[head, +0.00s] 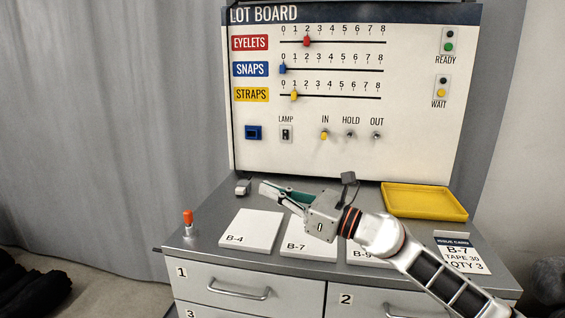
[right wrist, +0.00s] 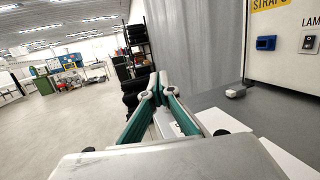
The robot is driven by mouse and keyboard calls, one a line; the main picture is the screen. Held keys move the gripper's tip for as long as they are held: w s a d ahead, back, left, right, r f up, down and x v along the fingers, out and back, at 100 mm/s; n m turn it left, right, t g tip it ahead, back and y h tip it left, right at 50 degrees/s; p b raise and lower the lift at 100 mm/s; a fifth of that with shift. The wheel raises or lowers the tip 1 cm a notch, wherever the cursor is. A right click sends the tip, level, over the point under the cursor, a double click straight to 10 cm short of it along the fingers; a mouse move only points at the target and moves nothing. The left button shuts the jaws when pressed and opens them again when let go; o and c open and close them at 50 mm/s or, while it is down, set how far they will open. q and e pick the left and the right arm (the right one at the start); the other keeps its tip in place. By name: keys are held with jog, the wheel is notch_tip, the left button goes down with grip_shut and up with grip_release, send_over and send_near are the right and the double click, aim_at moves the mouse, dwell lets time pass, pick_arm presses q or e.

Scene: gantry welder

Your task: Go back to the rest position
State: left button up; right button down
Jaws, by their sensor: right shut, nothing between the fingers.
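My right gripper (head: 268,189) reaches in from the right over the bench. Its fingers are shut with nothing between them. They point left, above the back edge of the B-4 pad and in front of the lot board (head: 350,160). In the right wrist view, the green-padded fingers (right wrist: 158,84) come together at their tips. My left gripper is in neither view.
White pads B-4 (head: 250,230), B-7 (head: 308,252) and B-9 lie on the bench, B-9 partly hidden by my arm. A yellow tray (head: 425,211), an issue card (head: 461,256), a red-topped tool (head: 188,219) and a small grey-white item (head: 242,187) are there too.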

jog(key=s+d+f+m+t+h, duration=0.25)
jog(key=d+f+m, duration=0.25)
jog(key=f+m, duration=0.55)
jog(key=s+d+f+m+t+h, duration=0.2)
jog(key=s+d+f+m+h, duration=0.2)
jog(key=f+m, duration=0.65)
jog(key=s+d+f+m+t+h, duration=0.25)
jog(key=s+d+f+m, duration=0.2)
jog(key=f+m, duration=0.55)
jog(key=s+d+f+m+g+h, duration=0.2)
jog(key=s+f+m, duration=0.4)
jog(key=s+f, duration=0.4)
jog(key=s+d+f+m+g+h, duration=0.3)
jog(key=s+d+f+m, duration=0.4)
jog(key=s+f, duration=0.3)
jog(key=shift+g, duration=0.4)
